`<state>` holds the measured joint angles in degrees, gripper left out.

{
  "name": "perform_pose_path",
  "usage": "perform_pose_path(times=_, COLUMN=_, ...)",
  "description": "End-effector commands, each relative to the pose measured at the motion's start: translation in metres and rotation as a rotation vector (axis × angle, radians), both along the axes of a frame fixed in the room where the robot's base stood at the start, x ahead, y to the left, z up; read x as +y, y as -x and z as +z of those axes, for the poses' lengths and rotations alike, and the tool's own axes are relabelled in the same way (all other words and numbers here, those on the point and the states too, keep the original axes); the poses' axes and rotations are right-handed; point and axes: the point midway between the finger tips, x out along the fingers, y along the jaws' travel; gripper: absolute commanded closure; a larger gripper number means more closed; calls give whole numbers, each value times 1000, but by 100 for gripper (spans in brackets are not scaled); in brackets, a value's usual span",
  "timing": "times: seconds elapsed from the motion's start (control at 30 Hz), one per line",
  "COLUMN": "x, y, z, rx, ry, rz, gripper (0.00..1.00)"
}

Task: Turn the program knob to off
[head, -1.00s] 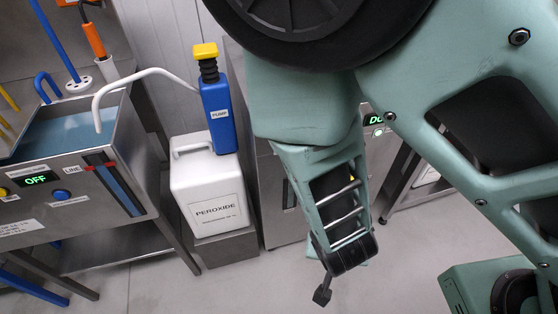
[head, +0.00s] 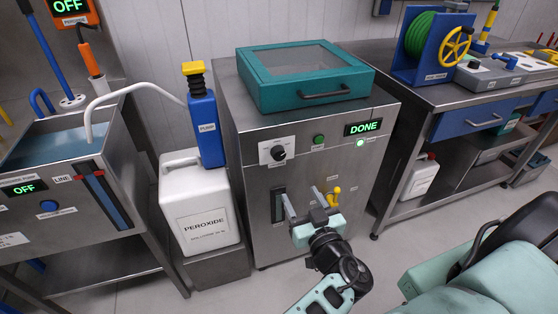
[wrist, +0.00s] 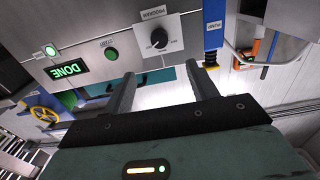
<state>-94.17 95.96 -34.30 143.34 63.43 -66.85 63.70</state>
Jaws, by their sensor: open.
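The program knob (head: 278,153) is a black dial on a white plate at the upper left of a steel machine's front. It also shows in the wrist view (wrist: 159,39), with a white pointer mark; I cannot read its setting for sure. My gripper (head: 302,203) is open and empty in front of the machine, below and a little right of the knob, apart from it. In the wrist view, the two fingers (wrist: 163,92) reach toward the machine, with the knob beyond them.
A green button (head: 319,139) and a lit DONE display (head: 363,128) sit right of the knob. A yellow lever (head: 337,191) is lower right. A teal lidded box (head: 262,94) tops the machine. A blue pump (head: 207,128) and white peroxide canister (head: 198,205) stand left.

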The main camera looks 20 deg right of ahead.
Motion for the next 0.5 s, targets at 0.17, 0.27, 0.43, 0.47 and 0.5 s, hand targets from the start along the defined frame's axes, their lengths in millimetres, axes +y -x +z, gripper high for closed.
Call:
perform_pose_path(times=0.17, x=-1, y=-37, z=2, rx=0, ry=2, rz=-3, gripper=42)
perform_pose_path(times=0.27, x=-1, y=-58, z=1, rx=0, ry=1, rz=-3, gripper=42)
perform_pose_path(times=0.43, x=-1, y=-94, z=1, rx=1, ry=3, rz=-3, gripper=42)
perform_pose_path(times=0.47, x=-1, y=-100, z=1, rx=2, ry=3, rz=-2, gripper=42)
perform_pose_path(times=0.5, x=-1, y=-108, z=1, rx=2, ry=2, rz=-3, gripper=42)
